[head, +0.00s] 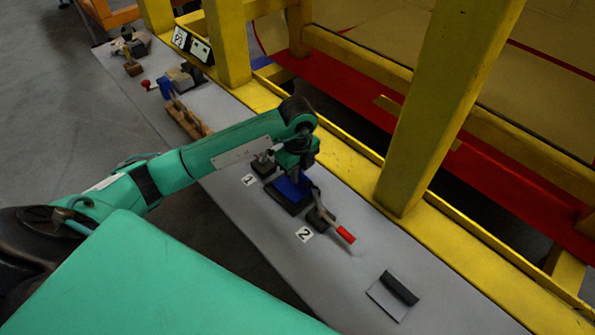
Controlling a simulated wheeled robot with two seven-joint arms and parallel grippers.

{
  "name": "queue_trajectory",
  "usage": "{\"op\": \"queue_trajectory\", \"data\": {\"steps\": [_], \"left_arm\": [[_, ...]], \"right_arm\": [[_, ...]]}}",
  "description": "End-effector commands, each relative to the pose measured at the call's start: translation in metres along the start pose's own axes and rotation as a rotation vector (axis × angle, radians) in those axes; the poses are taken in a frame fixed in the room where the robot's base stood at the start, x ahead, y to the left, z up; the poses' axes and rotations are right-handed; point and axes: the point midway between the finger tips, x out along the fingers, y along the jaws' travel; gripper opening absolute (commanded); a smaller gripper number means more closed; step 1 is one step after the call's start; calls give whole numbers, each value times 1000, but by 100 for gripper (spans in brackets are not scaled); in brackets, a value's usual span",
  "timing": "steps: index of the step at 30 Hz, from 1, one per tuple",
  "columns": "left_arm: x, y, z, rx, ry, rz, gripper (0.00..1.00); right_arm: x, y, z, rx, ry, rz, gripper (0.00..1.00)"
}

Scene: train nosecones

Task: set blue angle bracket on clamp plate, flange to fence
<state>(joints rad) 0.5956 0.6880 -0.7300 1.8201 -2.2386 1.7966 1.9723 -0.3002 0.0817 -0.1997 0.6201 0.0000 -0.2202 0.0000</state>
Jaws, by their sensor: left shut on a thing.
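My left gripper (294,172) comes in from the left and points down over the bench, shut on the blue angle bracket (291,189). The blue bracket is at the dark clamp plate (281,201), between the clamp by label 1 (263,164) and the clamp by label 2 (320,216), which has a red handle (346,235). My gripper and wrist hide part of the bracket. I cannot tell whether it rests flat on the plate, or whether its flange touches the fence. My right gripper is out of view.
A grey and black angled piece (393,296) lies on the grey bench (350,275) at lower right. A wooden block (187,118) and a small blue vise (165,87) stand farther left. Yellow posts (440,110) and a yellow rail run along the bench's far side.

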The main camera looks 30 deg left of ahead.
Motion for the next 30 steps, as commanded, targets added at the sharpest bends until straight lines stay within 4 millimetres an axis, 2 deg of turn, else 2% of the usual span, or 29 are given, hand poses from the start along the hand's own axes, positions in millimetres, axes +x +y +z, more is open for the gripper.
{"op": "queue_trajectory", "data": {"steps": [2, 3, 6, 14, 19, 23, 30], "left_arm": [[3, 0, 0, 0, 0, 0, 0], [4, 0, 0, 0, 0, 0, 13], [2, 0, 0, 0, 0, 0, 32], [2, 0, 0, 0, 0, 0, 32], [-6, -1, 1, -1, -1, -3, 32], [-28, -1, 1, 0, -3, -6, 32], [-84, -1, 0, 0, -1, -5, 32]], "right_arm": [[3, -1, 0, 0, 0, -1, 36], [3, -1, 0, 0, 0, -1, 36], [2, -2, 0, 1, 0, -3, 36], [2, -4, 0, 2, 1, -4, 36], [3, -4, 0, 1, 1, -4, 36], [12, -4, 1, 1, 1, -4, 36], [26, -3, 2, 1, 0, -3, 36]]}}
